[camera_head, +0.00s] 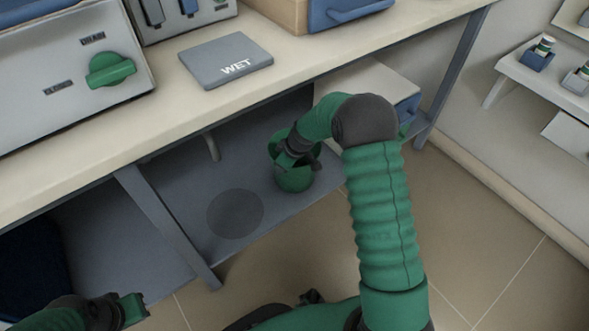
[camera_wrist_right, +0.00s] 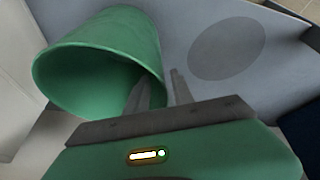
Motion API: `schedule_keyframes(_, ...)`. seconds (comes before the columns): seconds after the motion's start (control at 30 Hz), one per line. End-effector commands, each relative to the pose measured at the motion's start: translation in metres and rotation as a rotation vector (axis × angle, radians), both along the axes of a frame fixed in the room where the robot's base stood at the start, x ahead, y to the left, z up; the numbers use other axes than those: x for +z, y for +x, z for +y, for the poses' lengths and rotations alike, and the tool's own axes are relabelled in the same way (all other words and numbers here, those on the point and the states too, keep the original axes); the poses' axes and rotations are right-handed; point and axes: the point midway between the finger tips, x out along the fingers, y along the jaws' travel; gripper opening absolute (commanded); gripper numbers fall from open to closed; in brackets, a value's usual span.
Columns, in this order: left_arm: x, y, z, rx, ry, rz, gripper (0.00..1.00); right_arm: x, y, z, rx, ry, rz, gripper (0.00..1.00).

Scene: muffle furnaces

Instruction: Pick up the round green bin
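The round green bin (camera_head: 293,178) stands on the grey lower shelf under the bench in the head view. In the right wrist view the bin (camera_wrist_right: 110,50) fills the upper left, its open mouth facing the camera. My right gripper (camera_head: 290,155) is at the bin's rim, partly hidden by its own wrist. In the right wrist view its fingers (camera_wrist_right: 160,90) are apart, one over the bin's mouth and one just outside the wall. I cannot tell if either touches the wall. My left gripper (camera_head: 132,309) is at the lower left, away from the bin; its finger gap is unclear.
A dark round mark (camera_head: 235,214) lies on the shelf (camera_head: 190,188) beside the bin. A bench leg (camera_head: 165,225) stands to the left. The bench top (camera_head: 165,105) overhangs the shelf and holds a grey WET pad (camera_head: 226,61). A white drawer box (camera_head: 365,80) is behind the right arm.

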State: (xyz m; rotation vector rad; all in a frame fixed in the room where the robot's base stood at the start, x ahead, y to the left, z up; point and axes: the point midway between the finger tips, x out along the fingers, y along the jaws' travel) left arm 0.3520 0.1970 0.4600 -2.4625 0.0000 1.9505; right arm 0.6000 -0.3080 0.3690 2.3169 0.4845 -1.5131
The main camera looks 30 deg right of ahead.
Motion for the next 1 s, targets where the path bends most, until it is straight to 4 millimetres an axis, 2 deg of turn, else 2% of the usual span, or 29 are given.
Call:
schedule_keyframes(0.03, -0.0129, -0.0002, 0.0, 0.0, 0.0, 0.0, 0.0, -0.0171, 0.0036, 0.0014, 0.001, 0.0, 0.001, 0.29)
schedule_keyframes(0.07, -0.0147, -0.0001, 0.0, 0.0, 0.0, 0.001, 0.0, -0.0202, 0.0055, 0.0015, 0.0, 0.0, 0.001, 0.29)
schedule_keyframes(0.3, -0.0128, -0.0001, 0.0, 0.0, 0.0, 0.0, 0.0, -0.0198, 0.0081, 0.0018, -0.001, 0.0, 0.0, 0.29)
schedule_keyframes(0.53, -0.0128, -0.0001, 0.0, 0.0, 0.0, 0.0, 0.0, -0.02, 0.0079, 0.0018, 0.0, 0.0, 0.0, 0.0)
schedule_keyframes(1.0, -0.0129, -0.0002, 0.0, 0.0, 0.0, 0.0, 0.0, -0.0199, 0.0079, 0.0018, 0.0, 0.0, 0.0, 0.0)
